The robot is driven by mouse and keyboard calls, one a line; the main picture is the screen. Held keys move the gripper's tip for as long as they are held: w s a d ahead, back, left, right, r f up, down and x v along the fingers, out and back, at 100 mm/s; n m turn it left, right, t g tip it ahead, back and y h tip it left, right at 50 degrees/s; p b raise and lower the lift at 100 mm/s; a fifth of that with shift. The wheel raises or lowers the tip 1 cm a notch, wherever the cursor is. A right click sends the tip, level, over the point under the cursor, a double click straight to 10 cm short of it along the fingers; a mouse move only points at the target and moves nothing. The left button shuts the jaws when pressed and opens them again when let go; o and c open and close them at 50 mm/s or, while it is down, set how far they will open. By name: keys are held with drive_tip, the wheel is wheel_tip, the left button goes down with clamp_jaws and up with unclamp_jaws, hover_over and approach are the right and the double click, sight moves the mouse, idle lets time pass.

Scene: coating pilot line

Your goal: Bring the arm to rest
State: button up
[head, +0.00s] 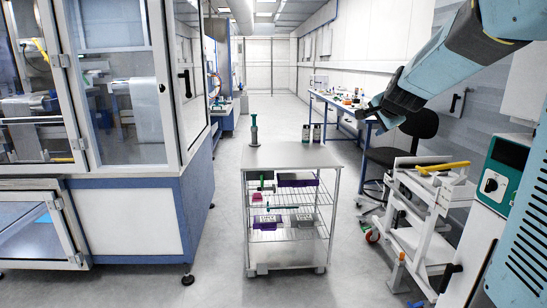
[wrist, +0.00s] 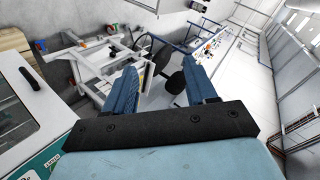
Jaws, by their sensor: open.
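My arm reaches in from the upper right of the head view, light blue with dark grey parts. My gripper (head: 372,112) hangs in the air at its end, to the right of the steel cart and above the black chair's level. In the wrist view my gripper (wrist: 161,88) shows two blue fingers set wide apart with nothing between them. Beyond the fingers the black chair (wrist: 168,72) and pale floor show. The gripper touches nothing that I can see.
A steel cart (head: 290,156) with a green-handled tool (head: 254,130) on top stands in the middle. A glazed machine (head: 125,220) fills the left. A white frame (head: 425,205) and cabinet (head: 500,185) stand close on the right. The aisle behind the cart is clear.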

drive_tip(key=s+a+f+n+g, duration=0.2)
drive_tip(key=s+n, duration=0.2)
drive_tip(key=s, duration=0.8)
drive_tip(key=s+a+f+n+g, duration=0.2)
drive_tip(key=s+f+n, duration=0.1)
drive_tip(key=s, duration=0.9)
drive_tip(key=s+a+f+n+g, duration=0.1)
drive_tip(key=s+n, duration=0.5)
drive_tip(key=s, duration=0.6)
drive_tip(key=shift+s+a+f+g+y, duration=0.35)
drive_tip(key=shift+a+f, duration=0.4)
drive_tip(key=shift+a, duration=0.35)
